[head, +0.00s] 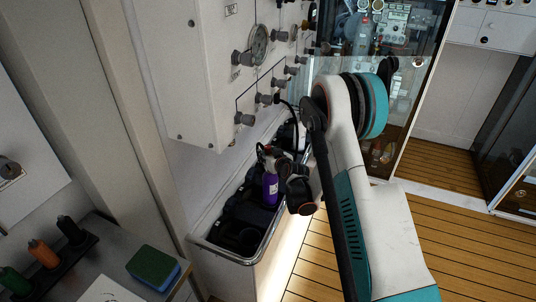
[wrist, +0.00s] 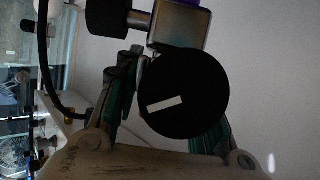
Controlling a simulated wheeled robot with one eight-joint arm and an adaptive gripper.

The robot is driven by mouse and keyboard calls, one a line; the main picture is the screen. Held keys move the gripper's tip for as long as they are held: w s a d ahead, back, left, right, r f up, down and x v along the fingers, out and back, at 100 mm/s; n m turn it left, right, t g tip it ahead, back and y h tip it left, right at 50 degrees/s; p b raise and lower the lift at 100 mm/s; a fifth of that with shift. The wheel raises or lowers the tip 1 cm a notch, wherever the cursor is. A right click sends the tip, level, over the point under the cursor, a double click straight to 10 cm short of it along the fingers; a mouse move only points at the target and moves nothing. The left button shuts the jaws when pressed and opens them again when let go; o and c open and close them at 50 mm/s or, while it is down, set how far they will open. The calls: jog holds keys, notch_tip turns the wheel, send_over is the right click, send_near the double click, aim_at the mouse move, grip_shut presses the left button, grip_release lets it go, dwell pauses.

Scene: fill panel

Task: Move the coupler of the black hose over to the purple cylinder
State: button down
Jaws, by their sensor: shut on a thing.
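The purple cylinder (head: 270,188) stands in the black-lined tray (head: 204,243) below the wall panel. A purple edge (wrist: 182,3) shows at the top of the wrist view, by a metal valve block (wrist: 178,24) with a black knob (wrist: 108,17). My gripper (head: 287,172) is right beside the cylinder's top. In the wrist view my gripper (wrist: 165,85) is shut around the coupler, whose round black end (wrist: 184,93) with a white mark hides much of the grip. The black hose (wrist: 46,65) curves down at the left. I cannot tell whether coupler and valve touch.
The white panel (head: 185,70) with gauge and several grey knobs hangs above the tray. A bench with a green-blue sponge (head: 153,264) and several spools (head: 42,252) is at the lower left. Wooden floor (head: 480,250) is clear at the right.

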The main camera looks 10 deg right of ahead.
jog(key=shift+f, duration=0.2)
jog(key=c, duration=1)
grip_release()
jog(key=shift+o, duration=0.2)
jog(key=shift+s, duration=0.1)
jog(key=v, duration=0.7)
jog(key=shift+s, duration=0.15)
